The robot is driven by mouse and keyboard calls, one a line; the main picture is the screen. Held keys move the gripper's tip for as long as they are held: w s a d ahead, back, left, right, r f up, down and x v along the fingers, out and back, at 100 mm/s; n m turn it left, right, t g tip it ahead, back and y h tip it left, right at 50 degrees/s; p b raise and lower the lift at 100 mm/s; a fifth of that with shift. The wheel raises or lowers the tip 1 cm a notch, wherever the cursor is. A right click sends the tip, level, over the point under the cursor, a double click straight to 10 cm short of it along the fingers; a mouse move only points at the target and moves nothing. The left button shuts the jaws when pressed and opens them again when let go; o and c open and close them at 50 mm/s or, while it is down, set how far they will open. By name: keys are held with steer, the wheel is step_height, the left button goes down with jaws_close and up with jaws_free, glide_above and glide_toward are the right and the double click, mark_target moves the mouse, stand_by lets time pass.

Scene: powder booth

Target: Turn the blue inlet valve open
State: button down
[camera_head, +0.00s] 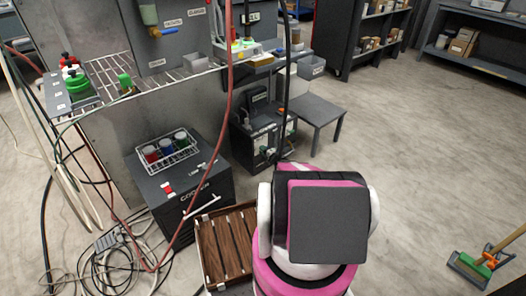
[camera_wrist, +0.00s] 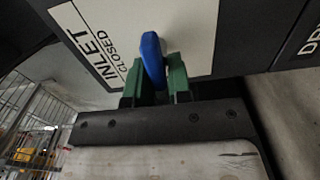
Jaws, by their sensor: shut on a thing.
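The blue inlet valve handle (camera_wrist: 152,58) shows in the wrist view. It stands out from a pale label plate (camera_wrist: 105,22) on a dark panel, and the plate reads INLET and CLOSED. My gripper (camera_wrist: 156,78) has its two green fingers on either side of the handle's lower part and is shut on it. The handle lies nearly along the fingers, leaning slightly left at its top. Its pivot is hard to make out. In the head view I cannot make out my gripper or the blue handle.
A black box labelled COOLER (camera_head: 190,205) carries a wire rack of coloured jars (camera_head: 166,152). Cables and a red hose (camera_head: 229,90) lie near it. A wooden crate (camera_head: 228,245) is beside my arm. A small grey table (camera_head: 316,112) stands behind; the floor to the right is mostly clear.

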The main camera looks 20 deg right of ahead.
steer(key=shift+n, duration=0.3)
steer(key=c, duration=1.2)
jaws_free()
steer(key=shift+o, duration=0.2)
